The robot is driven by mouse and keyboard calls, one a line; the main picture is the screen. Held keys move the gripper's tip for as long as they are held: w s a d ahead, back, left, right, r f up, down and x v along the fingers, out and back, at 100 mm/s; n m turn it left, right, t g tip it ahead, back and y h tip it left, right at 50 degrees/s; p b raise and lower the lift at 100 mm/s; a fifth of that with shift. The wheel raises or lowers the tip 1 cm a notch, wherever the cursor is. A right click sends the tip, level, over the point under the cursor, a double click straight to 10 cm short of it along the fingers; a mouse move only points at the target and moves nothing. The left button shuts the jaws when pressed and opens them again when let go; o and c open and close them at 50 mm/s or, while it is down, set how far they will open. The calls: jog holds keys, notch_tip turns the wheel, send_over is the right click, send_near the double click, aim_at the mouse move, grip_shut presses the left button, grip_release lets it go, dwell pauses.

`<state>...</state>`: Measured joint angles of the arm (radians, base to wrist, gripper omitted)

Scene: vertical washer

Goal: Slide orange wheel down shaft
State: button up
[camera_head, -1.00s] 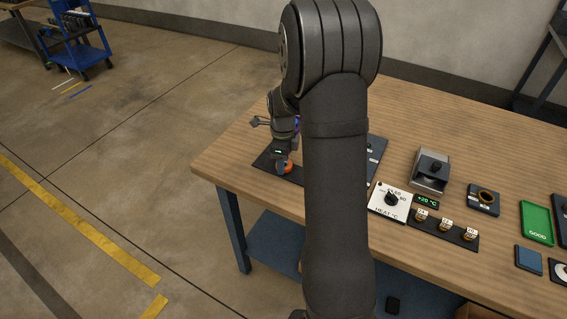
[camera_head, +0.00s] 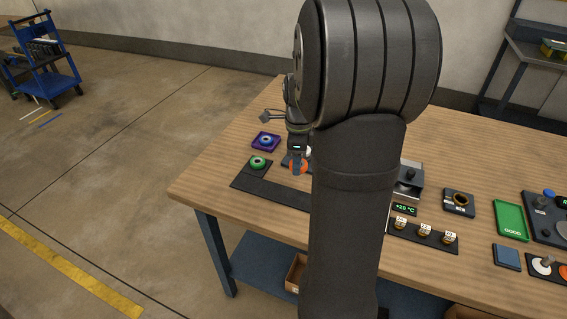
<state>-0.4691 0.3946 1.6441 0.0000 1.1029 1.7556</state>
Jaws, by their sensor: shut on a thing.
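The orange wheel (camera_head: 303,168) is in my gripper (camera_head: 298,163), which is shut on it. The gripper points down over the left part of the table, behind and right of the dark L-shaped plate. A small white piece (camera_head: 308,151) shows just beside the gripper, partly hidden by my arm; I cannot tell if it belongs to the shaft. No shaft is clearly visible near the wheel, and whether the wheel touches anything below is too small to tell.
A green ring (camera_head: 257,162) sits on the dark L-shaped plate (camera_head: 277,193). A purple pad with a ring (camera_head: 266,141) lies behind it. The temperature display (camera_head: 404,209), several brass weights on a strip (camera_head: 423,236) and a green GOOD tray (camera_head: 510,219) stand right of my arm.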

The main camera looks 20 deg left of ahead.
jog(key=w+a+r, duration=0.1)
jog(key=w, duration=0.4)
jog(key=w+a+r, duration=0.1)
jog(key=w, duration=0.4)
jog(key=w+a+r, duration=0.1)
jog(key=w, duration=0.4)
jog(key=shift+w+a, duration=0.2)
jog(key=shift+a, duration=0.15)
jog(key=shift+f, duration=2.1)
jog(key=shift+f, duration=2.35)
jog(key=o, duration=1.5)
jog(key=shift+c, duration=0.2)
jog(key=shift+r, duration=0.1)
jog(key=shift+r, duration=4.4)
